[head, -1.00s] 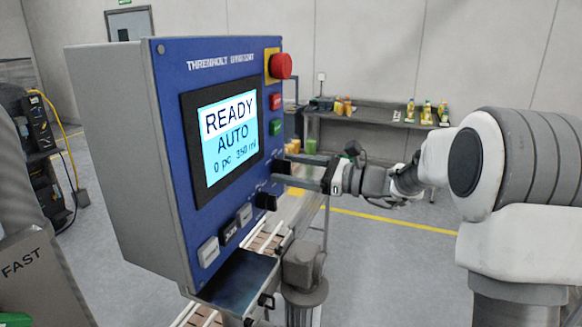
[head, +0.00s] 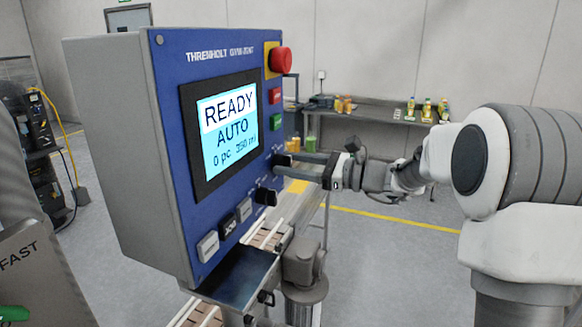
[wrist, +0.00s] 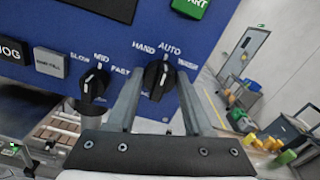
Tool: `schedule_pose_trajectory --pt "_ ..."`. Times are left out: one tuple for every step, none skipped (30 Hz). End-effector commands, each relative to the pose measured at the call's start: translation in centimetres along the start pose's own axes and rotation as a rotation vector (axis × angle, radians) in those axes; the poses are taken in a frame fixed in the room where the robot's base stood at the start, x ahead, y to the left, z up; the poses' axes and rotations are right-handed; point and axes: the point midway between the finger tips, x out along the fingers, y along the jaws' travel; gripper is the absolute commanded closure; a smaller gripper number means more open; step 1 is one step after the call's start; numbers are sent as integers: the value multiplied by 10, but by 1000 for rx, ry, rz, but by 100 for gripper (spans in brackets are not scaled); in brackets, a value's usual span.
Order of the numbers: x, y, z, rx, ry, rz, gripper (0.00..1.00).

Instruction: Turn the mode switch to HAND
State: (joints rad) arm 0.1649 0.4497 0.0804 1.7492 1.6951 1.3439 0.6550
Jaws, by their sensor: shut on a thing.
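The mode switch (wrist: 157,80) is a black knob on the blue panel, with HAND, AUTO and a third, blurred label around it. Its white mark points up toward AUTO. My gripper (wrist: 160,82) has one finger on each side of the knob and is shut on it. In the head view my gripper (head: 283,166) reaches the panel's right edge from the right, and its fingers largely hide the switch. The screen (head: 228,133) reads READY, AUTO, 0 pc, 350 ml.
A second black knob, marked SLOW, MID, FAST (wrist: 94,84), sits close left of my gripper. A red emergency stop (head: 280,61) and red and green buttons are above. A conveyor (head: 265,238) runs below the panel. A shelf with bottles (head: 385,115) stands behind.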

Motion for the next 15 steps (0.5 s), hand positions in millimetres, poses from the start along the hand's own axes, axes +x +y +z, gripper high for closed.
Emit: schedule_pose_trajectory --pt "0 1 -4 -24 -1 0 100" --pt "0 1 -4 -39 -1 0 100" --pt "0 2 -5 -63 -2 0 100" --pt "0 2 -5 -83 -2 0 100" --pt "0 2 -5 -104 -2 0 100" --pt "0 2 -6 -134 -2 -1 100" --pt "0 2 -6 -157 -2 -1 100" --pt "0 2 -7 -182 -2 -1 100" --pt "0 3 -7 -217 -2 -1 100" --pt "0 3 -7 -243 -2 -1 100" --pt "0 3 -7 -270 -1 -1 100" --pt "0 3 -7 -305 -1 -1 100" --pt "0 3 -7 -331 -1 -1 100" --pt "0 3 -7 -357 -2 -1 100" --pt "0 3 -7 -390 -2 -1 100"
